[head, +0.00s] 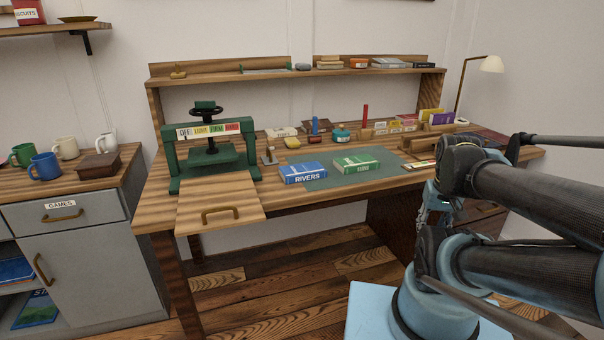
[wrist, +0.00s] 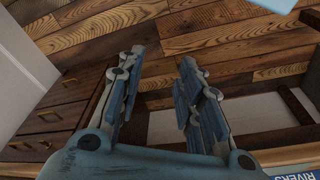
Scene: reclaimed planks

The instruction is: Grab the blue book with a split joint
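A blue book labelled RIVERS (head: 303,173) lies flat on the desk, left of the dark green mat (head: 316,184); its edge also shows at the bottom right of the wrist view (wrist: 298,175). A split joint is too small to make out. A green book (head: 356,164) lies on the mat. More blue books sit on the left cabinet's open shelves, an upper one (head: 14,270) and a lower blue-green one (head: 36,310). My gripper (wrist: 158,60) is open and empty, with floor planks between its fingers. In the head view it hangs by the desk's front edge, right of the books, partly hidden by my arm.
A green press (head: 209,152) stands at the desk's left above a pulled-out drawer or board (head: 221,207). Small bottles and boxes line the desk's back. A wooden rack (head: 428,138) with books and a lamp (head: 490,64) stand at the right. The floor before the desk is clear.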

